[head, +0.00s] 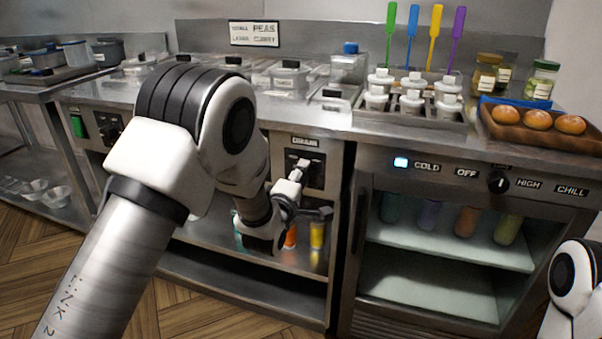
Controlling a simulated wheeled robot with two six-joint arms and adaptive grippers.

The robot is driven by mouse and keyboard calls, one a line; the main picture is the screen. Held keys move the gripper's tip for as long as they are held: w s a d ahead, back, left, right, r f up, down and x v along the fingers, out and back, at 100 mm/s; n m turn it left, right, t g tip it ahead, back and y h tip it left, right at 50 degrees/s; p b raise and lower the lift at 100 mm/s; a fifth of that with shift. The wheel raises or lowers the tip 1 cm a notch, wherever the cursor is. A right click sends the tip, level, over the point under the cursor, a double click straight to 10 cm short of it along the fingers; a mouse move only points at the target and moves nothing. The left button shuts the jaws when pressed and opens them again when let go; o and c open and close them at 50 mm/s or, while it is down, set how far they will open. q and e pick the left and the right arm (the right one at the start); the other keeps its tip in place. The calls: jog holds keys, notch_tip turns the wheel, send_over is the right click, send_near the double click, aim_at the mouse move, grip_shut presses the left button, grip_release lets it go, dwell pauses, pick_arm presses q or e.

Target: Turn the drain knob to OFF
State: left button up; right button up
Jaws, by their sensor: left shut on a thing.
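The drain panel (318,178) is a dark plate on the counter front, below a small label reading DRAIN (305,142). My left gripper (302,166) reaches up to this panel from below, and its fingers are shut on the drain knob. The fingers cover most of the knob, so I cannot tell which way it points. My left arm fills much of the left and middle of the view. Only a white and black part of my right arm shows at the lower right edge; its gripper is out of view.
A fridge (440,250) with a knob (497,182) and COLD, OFF, HIGH and CHILL labels stands to the right. Colored bottles stand on the shelf under the drain panel. A bread tray (545,137) and lidded containers (290,77) are on the counter.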

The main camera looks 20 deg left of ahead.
pick_arm(q)
jog(key=shift+n, duration=0.5)
jog(key=o, duration=1.1)
jog(key=shift+o, duration=0.2)
jog(key=s, duration=1.2)
jog(key=shift+a, duration=0.2)
jog(key=shift+f, duration=0.1)
